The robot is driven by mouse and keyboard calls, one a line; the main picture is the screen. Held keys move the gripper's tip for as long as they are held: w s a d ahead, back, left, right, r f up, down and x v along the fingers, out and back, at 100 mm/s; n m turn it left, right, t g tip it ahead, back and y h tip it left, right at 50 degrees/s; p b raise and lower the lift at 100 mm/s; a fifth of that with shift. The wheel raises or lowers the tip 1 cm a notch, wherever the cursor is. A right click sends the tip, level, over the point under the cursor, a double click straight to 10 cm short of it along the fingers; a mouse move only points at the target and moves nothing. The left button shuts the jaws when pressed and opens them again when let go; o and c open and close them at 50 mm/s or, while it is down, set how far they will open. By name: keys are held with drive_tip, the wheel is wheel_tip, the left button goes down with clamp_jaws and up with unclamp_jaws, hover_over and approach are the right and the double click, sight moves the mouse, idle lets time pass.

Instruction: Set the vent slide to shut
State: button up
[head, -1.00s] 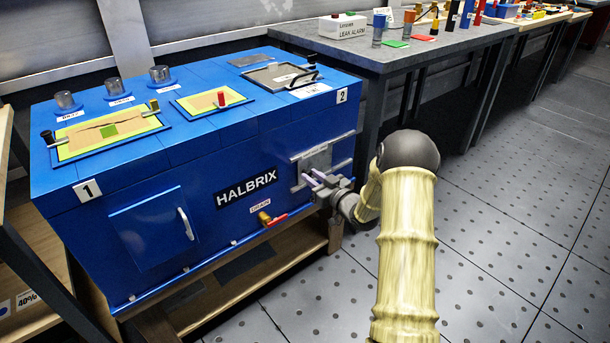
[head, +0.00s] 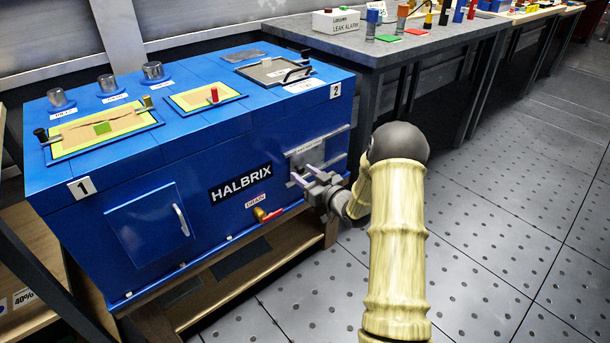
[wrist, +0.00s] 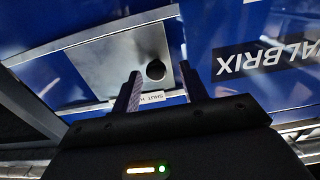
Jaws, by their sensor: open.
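The vent slide is a grey metal plate (head: 305,157) set between rails on the front of the blue HALBRIX housing (head: 140,185), towards its right end. In the wrist view the plate (wrist: 110,65) carries a dark round knob or hole (wrist: 155,70); I cannot tell which. A white label (wrist: 150,99) reading SHUT, upside down, lies by the plate's edge. My gripper (head: 298,174) is open in front of the plate. In the wrist view its fingers (wrist: 160,72) appear on either side of the dark round feature; contact cannot be told. My wrist hides part of the slide.
Below the slide are a red-handled drain valve (head: 267,214) and a wooden stand (head: 240,262). A hinged door (head: 150,225) is at the front left. A grey workbench (head: 375,50) stands behind at the right. The perforated floor (head: 500,220) at right is clear.

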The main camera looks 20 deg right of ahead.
drive_tip(key=p+v, duration=0.4)
drive_tip(key=v, duration=1.3)
drive_tip(key=a+r+m+g+h+p, duration=0.1)
drive_tip(key=a+r+g+h+p, duration=0.1)
drive_tip(key=a+r+g+h, duration=0.3)
drive_tip(key=s+a+r+m+g+h+p, duration=0.1)
drive_tip(key=s+a+r+m+g, duration=0.25)
drive_tip(key=s, duration=0.55)
drive_tip(key=s+a+r+g+h+p, duration=0.1)
drive_tip(key=s+a+r+g, duration=0.2)
drive_tip(key=s+a+g, duration=0.35)
wheel_tip(320, 180, up, 37)
drive_tip(key=s+t+p, duration=0.1)
drive_tip(key=s+p, duration=0.1)
drive_tip(key=p, duration=3.5)
drive_tip(key=shift+r+p, duration=0.15)
drive_tip(key=shift+p, duration=0.2)
